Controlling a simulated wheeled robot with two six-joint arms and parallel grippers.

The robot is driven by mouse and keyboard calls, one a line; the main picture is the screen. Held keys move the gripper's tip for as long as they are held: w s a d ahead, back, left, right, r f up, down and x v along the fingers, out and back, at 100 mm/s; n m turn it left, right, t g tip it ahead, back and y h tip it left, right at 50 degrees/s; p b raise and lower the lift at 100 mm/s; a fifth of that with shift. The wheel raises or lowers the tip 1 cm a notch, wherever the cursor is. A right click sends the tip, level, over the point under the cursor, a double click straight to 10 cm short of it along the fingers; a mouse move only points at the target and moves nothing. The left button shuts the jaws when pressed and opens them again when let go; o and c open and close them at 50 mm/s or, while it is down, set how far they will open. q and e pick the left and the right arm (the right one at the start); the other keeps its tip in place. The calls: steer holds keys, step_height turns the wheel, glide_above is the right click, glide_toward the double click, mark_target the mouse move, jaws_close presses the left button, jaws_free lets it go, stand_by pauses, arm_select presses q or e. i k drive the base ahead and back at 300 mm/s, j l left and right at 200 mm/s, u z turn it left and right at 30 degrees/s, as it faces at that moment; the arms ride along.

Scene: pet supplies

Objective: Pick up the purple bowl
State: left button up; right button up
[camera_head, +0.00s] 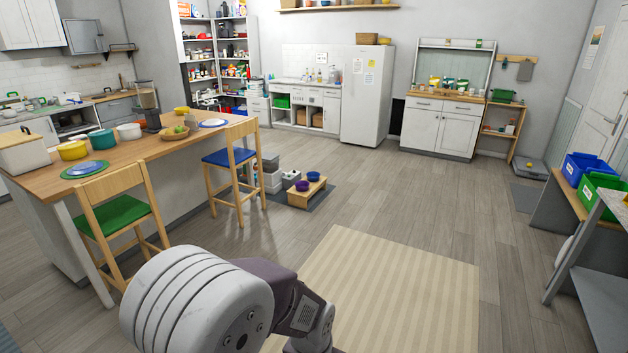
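A small purple bowl (302,186) sits on the left part of a low wooden stand (295,199) on the floor, in the middle of the head view. A blue bowl (314,176) is on the same stand, just behind and to the right of it. The purple bowl is small in the picture, and its contents cannot be made out. Part of one of my arms shows large at the bottom, well short of the stand. Neither of my grippers is in the picture.
The stand is on a dark mat (322,197), with white containers (291,178) behind it. A blue-seated stool (232,158) and a wooden island (150,149) are to the left. Shelving stands at right.

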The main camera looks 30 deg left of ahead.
mark_target(302, 186)
steer(key=i+j+u, duration=0.75)
steer(key=i, duration=0.75)
steer(key=i+u, duration=0.4)
steer(key=i, duration=1.45)
steer(key=i+j+z, duration=0.1)
steer(key=i, duration=0.6)
steer(key=i+j, duration=0.1)
steer(key=i, duration=0.65)
steer(key=i+j+z, duration=0.2)
steer(key=i+z, duration=0.3)
steer(key=i+j+z, duration=0.5)
steer(key=i, duration=0.15)
steer(key=i+j+z, duration=0.5)
